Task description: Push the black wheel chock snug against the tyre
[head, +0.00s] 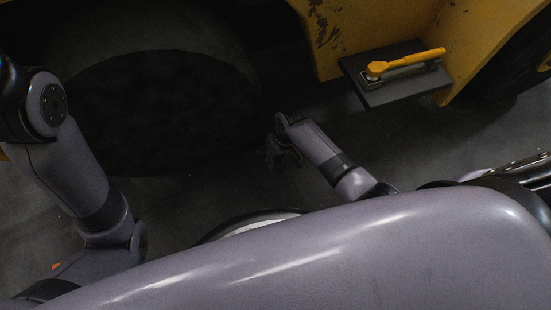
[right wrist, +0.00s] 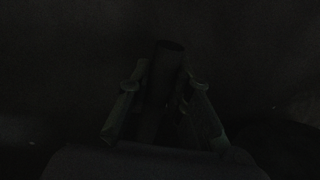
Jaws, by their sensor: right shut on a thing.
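The tyre (head: 150,112) is a large, very dark round shape under the yellow vehicle on the left of the head view. My right gripper (head: 281,156) is low beside the tyre's right edge, pointing down to the floor. In the right wrist view my right gripper (right wrist: 168,88) is shut on a dark upright piece, seemingly part of the black wheel chock (right wrist: 166,62). The picture is too dark to show the chock's outline or whether it touches the tyre. My left arm shows at the left, but its gripper is out of view.
A yellow vehicle body (head: 400,25) spans the back, with a dark step plate (head: 385,95) jutting out. A yellow-handled tool (head: 405,64) lies on that step. Another dark tyre (head: 520,65) is at the far right. The grey floor (head: 420,140) between looks clear.

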